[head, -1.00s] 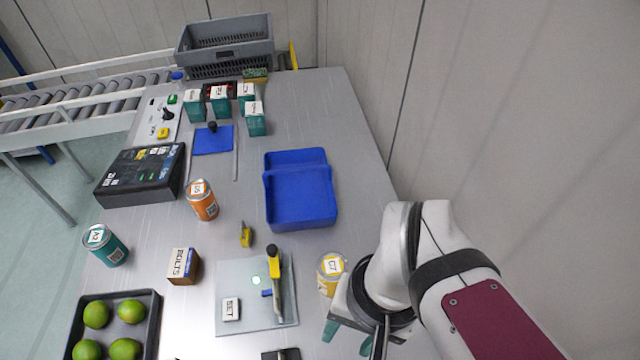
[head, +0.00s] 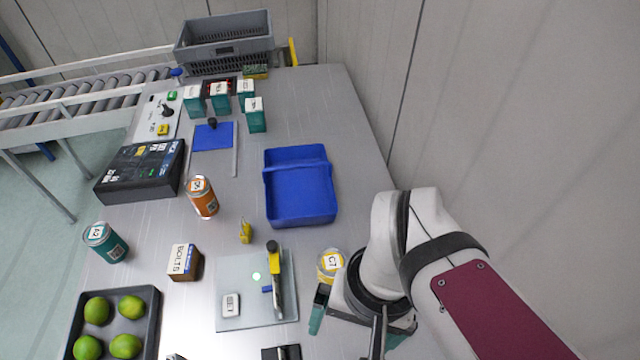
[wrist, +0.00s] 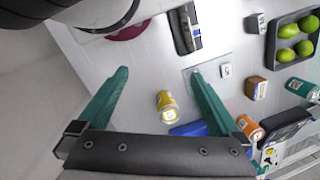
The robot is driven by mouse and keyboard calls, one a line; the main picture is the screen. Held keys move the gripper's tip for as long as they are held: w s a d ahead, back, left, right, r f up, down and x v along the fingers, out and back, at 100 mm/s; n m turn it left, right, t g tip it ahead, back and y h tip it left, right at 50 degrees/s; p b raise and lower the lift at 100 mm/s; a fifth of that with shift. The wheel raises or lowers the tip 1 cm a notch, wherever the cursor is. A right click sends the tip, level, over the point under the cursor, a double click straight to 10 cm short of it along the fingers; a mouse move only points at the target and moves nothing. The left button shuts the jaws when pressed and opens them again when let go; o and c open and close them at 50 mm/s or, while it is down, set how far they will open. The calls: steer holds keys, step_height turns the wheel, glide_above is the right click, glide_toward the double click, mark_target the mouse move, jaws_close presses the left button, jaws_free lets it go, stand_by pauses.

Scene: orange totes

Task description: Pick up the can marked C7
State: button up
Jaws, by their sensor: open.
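The yellow can marked C7 (head: 330,264) stands upright on the grey table, right of the glass plate. My gripper (head: 345,325) is just in front of the can in the head view, partly hidden by my wrist. In the wrist view the can (wrist: 168,107) shows between the two green fingers of my gripper (wrist: 160,72), beyond them and nearer the right finger. The jaws are wide apart with nothing between the tips. An orange can (head: 202,198) and a teal can marked A2 (head: 105,242) stand farther left.
The glass plate (head: 235,312) with a yellow-handled tool (head: 275,265) lies just left of the can. A blue tray (head: 300,205) lies behind it. A BOLTS box (head: 184,263) and a dark tray of limes (head: 152,330) are left. The wall stands close on the right.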

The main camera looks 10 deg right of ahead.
step_height(320, 180, down, 2)
steer(key=w+n+g+h, duration=0.25)
steer(key=n+h, duration=0.25)
steer(key=n, duration=0.3)
steer(key=n+t+h, duration=0.8)
steer(key=n+t, duration=0.1)
steer(key=n, duration=1.1)
glide_toward(332, 266)
steer(key=x, duration=0.3)
steer(key=f+x, duration=0.1)
steer(key=x, duration=0.3)
steer(key=a+x, duration=0.1)
steer(key=x, duration=0.3)
steer(key=shift+w+d+f, duration=0.25)
steer(key=shift+f, duration=0.15)
jaws_close()
